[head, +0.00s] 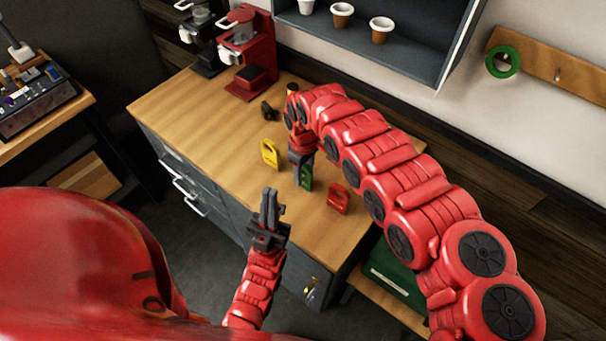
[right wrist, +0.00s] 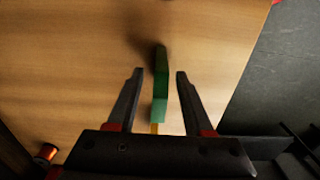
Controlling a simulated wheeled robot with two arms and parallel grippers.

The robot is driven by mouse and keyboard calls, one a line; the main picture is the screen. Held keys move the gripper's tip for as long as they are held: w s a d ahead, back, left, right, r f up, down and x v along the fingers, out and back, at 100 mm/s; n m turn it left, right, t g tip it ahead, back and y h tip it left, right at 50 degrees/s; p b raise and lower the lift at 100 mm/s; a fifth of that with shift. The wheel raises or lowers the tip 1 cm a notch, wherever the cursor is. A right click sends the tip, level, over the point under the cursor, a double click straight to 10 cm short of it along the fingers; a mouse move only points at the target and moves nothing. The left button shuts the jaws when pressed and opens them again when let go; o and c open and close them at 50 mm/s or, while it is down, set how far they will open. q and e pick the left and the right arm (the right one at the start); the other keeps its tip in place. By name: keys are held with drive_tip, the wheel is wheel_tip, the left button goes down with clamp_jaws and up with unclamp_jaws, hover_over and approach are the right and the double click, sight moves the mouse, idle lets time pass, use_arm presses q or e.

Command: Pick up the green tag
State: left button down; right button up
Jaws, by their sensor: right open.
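The green tag (head: 307,177) stands on the wooden counter between a yellow tag and a red tag. My right gripper (head: 302,158) points down over it. In the right wrist view the green tag (right wrist: 160,85) shows edge-on between the two spread fingers of my right gripper (right wrist: 160,73), with a gap on both sides. The fingers hold nothing. My left gripper (head: 269,195) points up in front of the counter's near edge, apart from the tags. Its fingers look close together, but whether they are shut is unclear.
The yellow tag (head: 270,153) is left of the green one, the red tag (head: 338,199) right of it. A red coffee machine (head: 247,55) stands at the back left. The counter's front left is clear.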

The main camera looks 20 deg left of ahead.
drive_tip(key=shift+c, duration=0.3)
clamp_jaws()
